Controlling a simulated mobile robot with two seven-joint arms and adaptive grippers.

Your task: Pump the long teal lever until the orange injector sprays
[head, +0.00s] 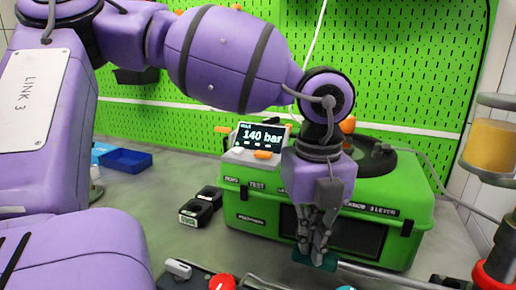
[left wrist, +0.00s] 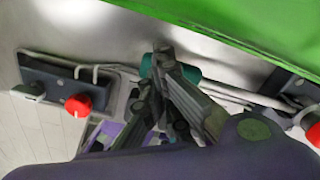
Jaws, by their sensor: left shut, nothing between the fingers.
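The left gripper (head: 316,258) points down in front of the green test case and is shut, with nothing held between its fingers. The teal lever grip (head: 331,262) shows at its fingertips. In the left wrist view the fingertips (left wrist: 163,62) overlap the teal grip (left wrist: 188,72); I cannot tell whether they touch it. A metal rod runs right from the grip. The display (head: 262,137) reads 140 bar. An orange part (head: 348,124) shows behind my wrist; I cannot tell whether it is the injector. No spray shows. The right gripper is out of view.
The green case (head: 400,235) stands close behind the gripper. Black battery-like blocks (head: 200,207) and a blue tray (head: 127,160) lie left on the bench. Red knobs (head: 221,282) sit at the front. A jar with amber contents (head: 490,146) stands right.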

